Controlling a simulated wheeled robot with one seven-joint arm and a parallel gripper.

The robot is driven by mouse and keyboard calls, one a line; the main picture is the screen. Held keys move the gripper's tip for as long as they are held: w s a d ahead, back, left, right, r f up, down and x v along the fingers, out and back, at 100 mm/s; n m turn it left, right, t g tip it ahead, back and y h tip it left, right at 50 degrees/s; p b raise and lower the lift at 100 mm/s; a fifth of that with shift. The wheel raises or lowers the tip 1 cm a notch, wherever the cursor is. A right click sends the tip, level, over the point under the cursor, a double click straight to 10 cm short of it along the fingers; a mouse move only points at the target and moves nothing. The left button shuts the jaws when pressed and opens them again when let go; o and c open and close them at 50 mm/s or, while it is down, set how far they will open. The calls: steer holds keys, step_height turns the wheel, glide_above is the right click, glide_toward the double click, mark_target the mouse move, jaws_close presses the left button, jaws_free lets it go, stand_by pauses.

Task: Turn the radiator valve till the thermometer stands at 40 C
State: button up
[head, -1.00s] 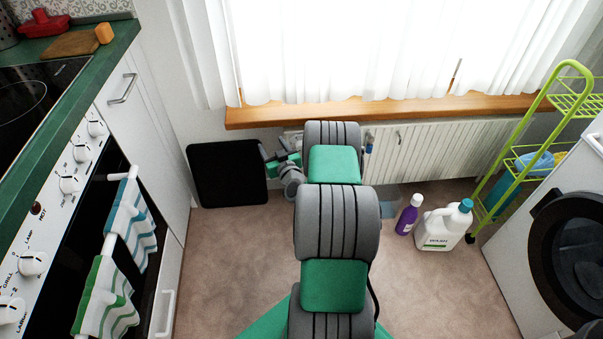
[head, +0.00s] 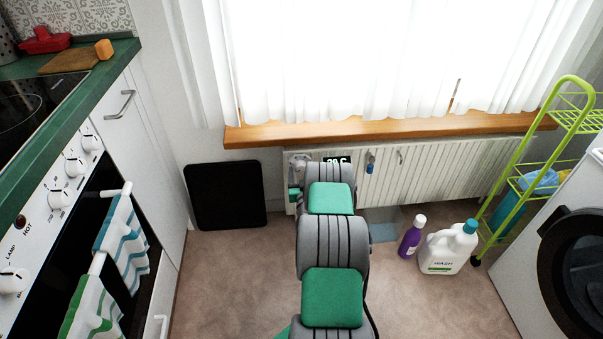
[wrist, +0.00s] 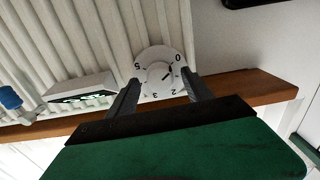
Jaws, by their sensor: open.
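The radiator valve is a white round knob (wrist: 160,67) with black numerals, upside down in the wrist view. A dark mark shows on its face near the 1. It also shows at the radiator's upper left in the head view (head: 299,163). My gripper (wrist: 164,84) is open, with one dark finger on either side of the knob's lower part; I cannot tell whether they touch it. The thermometer (wrist: 84,93) is a display on the radiator, left of the knob in the wrist view. Its digits are too small to read surely, and my arm partly hides it in the head view (head: 337,160).
The white radiator (head: 440,165) stands under a wooden sill (head: 390,130). A black panel (head: 226,195) leans at its left. A purple bottle (head: 411,237), a white jug (head: 448,248) and a green trolley (head: 520,195) stand to the right. Floor at left is clear.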

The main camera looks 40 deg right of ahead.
jaws_close()
stand_by(0.6)
